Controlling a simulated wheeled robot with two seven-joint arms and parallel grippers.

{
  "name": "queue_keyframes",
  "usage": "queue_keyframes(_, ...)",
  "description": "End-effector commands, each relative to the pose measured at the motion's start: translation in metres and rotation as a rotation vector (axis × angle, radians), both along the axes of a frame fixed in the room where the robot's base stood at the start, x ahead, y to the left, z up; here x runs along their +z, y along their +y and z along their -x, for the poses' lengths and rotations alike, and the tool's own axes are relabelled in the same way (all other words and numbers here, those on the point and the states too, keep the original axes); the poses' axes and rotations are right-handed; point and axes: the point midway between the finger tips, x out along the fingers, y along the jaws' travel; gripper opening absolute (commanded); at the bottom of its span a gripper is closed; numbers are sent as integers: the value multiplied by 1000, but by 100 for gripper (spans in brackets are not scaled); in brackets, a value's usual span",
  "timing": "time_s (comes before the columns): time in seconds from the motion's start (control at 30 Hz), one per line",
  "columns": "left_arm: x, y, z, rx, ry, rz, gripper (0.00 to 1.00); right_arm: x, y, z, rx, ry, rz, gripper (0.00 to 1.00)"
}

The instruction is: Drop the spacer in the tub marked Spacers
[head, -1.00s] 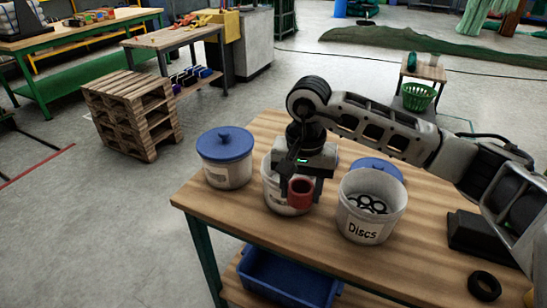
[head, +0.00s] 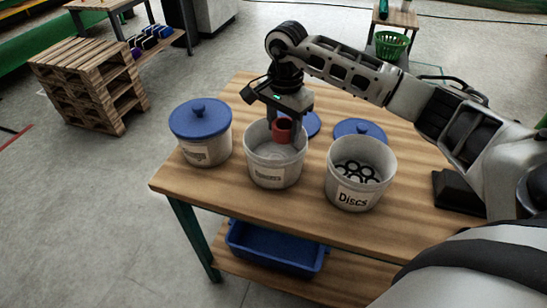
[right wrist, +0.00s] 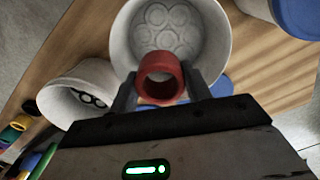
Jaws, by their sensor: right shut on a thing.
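The spacer (head: 282,131) is a short red tube. My right gripper (head: 284,126) is shut on it and holds it over the mouth of the middle white tub (head: 258,150), toward that tub's back side. The tub is open, and its label is too blurred to read surely. In the right wrist view, the spacer (right wrist: 160,61) sits between both fingertips (right wrist: 160,82). Pale round shapes show on the floor of the tub (right wrist: 222,40) beyond it. My left gripper is not in view.
An open tub marked Discs (head: 352,198) holds several black rings, right of the middle tub. A tub with a blue lid (head: 200,118) stands left. Blue lids (head: 312,124) (head: 360,130) lie behind on the table (head: 240,92). A blue bin (head: 275,250) is on the lower shelf.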

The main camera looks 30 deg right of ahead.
Motion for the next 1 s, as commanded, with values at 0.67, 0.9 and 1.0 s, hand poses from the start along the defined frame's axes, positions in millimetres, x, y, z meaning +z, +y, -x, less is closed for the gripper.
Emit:
queue_keyframes(0.67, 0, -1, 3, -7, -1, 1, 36, -9, 0, 0, 1, 0, 0, 73)
queue_keyframes(0.9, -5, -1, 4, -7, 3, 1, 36, 6, -1, -1, 0, -4, 2, 73)
queue_keyframes(1.0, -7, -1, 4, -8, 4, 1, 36, 26, -1, -1, 0, -7, 2, 73)
